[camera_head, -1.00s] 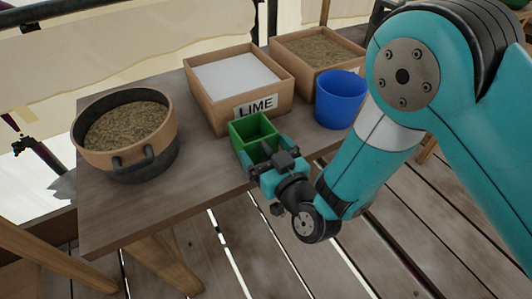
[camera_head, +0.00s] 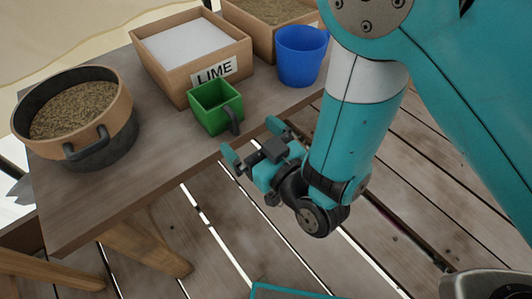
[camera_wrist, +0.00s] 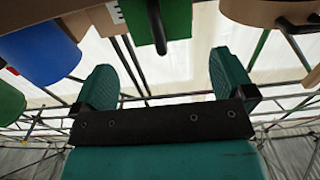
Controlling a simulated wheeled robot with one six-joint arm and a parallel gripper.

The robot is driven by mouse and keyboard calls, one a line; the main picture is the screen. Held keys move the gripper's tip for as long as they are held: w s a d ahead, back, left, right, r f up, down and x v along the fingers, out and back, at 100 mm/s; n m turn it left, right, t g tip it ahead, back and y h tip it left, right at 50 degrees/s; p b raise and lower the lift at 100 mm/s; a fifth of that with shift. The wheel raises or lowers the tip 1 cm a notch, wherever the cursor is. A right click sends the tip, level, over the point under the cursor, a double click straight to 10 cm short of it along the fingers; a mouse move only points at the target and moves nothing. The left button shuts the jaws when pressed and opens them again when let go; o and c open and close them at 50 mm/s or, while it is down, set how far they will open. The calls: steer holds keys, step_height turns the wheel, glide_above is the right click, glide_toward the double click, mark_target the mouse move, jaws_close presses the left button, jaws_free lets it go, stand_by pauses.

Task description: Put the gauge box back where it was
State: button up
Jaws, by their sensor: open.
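The green gauge box (camera_head: 216,107) stands upright on the wooden table, just in front of the box marked LIME. Its dark handle (camera_head: 234,121) points toward the table's front edge. My gripper (camera_head: 252,142) is open and empty, off the front edge and apart from the handle. In the wrist view the green box (camera_wrist: 180,22) and its handle show at the top, beyond my spread fingers (camera_wrist: 163,80).
The LIME box (camera_head: 191,60) holds white powder. A blue bucket (camera_head: 299,58) stands to its right, with another wooden box (camera_head: 262,20) behind. A round sieve (camera_head: 115,107) on a dark pan sits at left. The table (camera_head: 150,185) is bare along its front.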

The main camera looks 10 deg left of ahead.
steer(key=shift+v, duration=2.4)
steer(key=w+d+r+m+g+h, duration=0.2)
steer(key=w+d+r+g+h, duration=0.35)
steer(key=r, duration=0.25)
steer(key=s+d+r+g+h, duration=0.2)
steer(key=s+d+r+g, duration=0.1)
steer(key=s+d, duration=0.3)
steer(key=s+d+r+g+h, duration=0.2)
steer(key=s+d+r+g, duration=0.1)
steer(key=d, duration=0.5)
steer(key=s+r, duration=0.1)
steer(key=s, duration=0.1)
steer(key=shift+s+d+r+m, duration=0.35)
steer(key=shift+r+m, duration=0.05)
